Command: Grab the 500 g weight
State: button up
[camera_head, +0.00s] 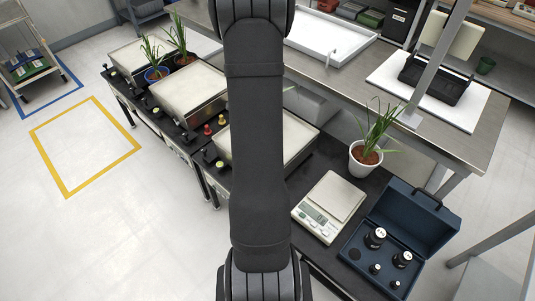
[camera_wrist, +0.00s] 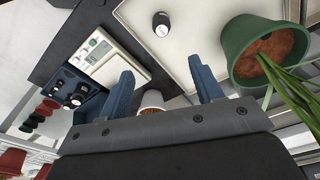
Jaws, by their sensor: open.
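A black weight with a white top (camera_wrist: 161,24) stands upright on a pale flat surface in the wrist view; its marking is too small to read. My gripper (camera_wrist: 161,65) is open and empty, its two blue fingers apart, with the weight beyond the fingertips and not touched. In the head view, several black weights with white tops sit in the open blue case (camera_head: 416,222), including a large one (camera_head: 376,237) and another (camera_head: 402,259). One round slot (camera_head: 354,254) looks empty. My arm hides the gripper and the lone weight in the head view.
A green pot (camera_wrist: 237,55) with a plant stands right of the lone weight. A white pot (camera_wrist: 152,100) shows between the fingers, lower in the picture. The scale (camera_head: 318,212) is left of the case. A plant in a white pot (camera_head: 361,163) stands behind it.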

jog(key=f, duration=0.8)
jog(key=w+f, duration=0.1)
jog(key=f, duration=0.4)
jog(key=shift+w+d, duration=0.1)
jog(key=shift+d, duration=0.25)
jog(key=shift+d+f, duration=0.15)
jog(key=shift+f, duration=1.15)
jog(key=shift+d+f, duration=0.1)
jog(key=shift+f, duration=1.15)
